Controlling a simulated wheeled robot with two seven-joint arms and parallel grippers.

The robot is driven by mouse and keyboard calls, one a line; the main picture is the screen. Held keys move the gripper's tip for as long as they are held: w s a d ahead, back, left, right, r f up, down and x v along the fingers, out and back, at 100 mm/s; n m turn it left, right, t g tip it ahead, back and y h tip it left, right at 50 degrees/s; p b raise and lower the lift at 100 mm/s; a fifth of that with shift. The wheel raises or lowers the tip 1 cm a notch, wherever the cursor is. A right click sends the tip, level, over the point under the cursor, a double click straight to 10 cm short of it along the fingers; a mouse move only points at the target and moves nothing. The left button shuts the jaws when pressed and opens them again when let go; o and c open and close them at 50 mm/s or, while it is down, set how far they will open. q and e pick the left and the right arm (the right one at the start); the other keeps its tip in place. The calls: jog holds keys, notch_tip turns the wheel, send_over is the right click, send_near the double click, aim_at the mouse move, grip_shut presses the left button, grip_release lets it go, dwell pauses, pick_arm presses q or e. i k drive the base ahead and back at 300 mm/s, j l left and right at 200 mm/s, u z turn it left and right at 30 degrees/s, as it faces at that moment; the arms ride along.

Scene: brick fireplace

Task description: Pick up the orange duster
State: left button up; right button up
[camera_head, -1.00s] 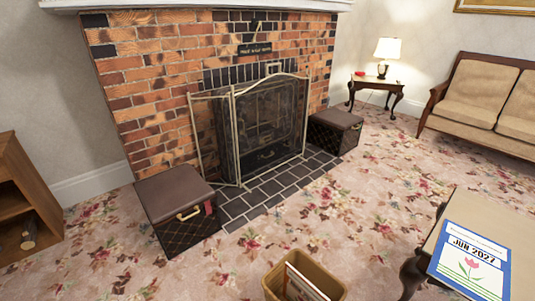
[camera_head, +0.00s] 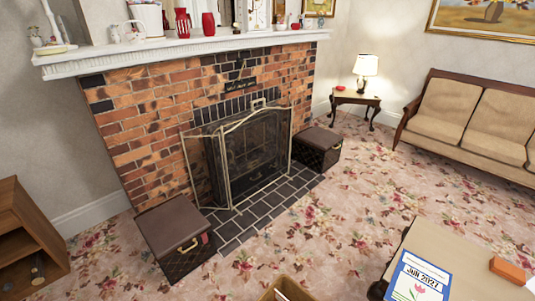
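An orange block-shaped thing (camera_head: 507,270), which looks like the orange duster, lies on the beige-topped coffee table (camera_head: 458,256) at the lower right. It is apart from the calendar (camera_head: 418,280) marked JUN 2027, which lies to its left on the same table. Neither of my grippers is in view.
A brick fireplace with a folding metal screen (camera_head: 245,155) stands at the back, between two dark boxes (camera_head: 176,228) (camera_head: 318,149). A tan bin (camera_head: 285,291) is at the bottom edge. A sofa (camera_head: 480,120) and lamp table (camera_head: 355,98) stand behind. Patterned carpet between is clear.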

aim_at(517, 275)
jog(key=z, duration=2.2)
jog(key=i+l, duration=0.2)
jog(key=l, duration=0.15)
jog(key=i+l, duration=0.2)
jog(key=l, duration=0.15)
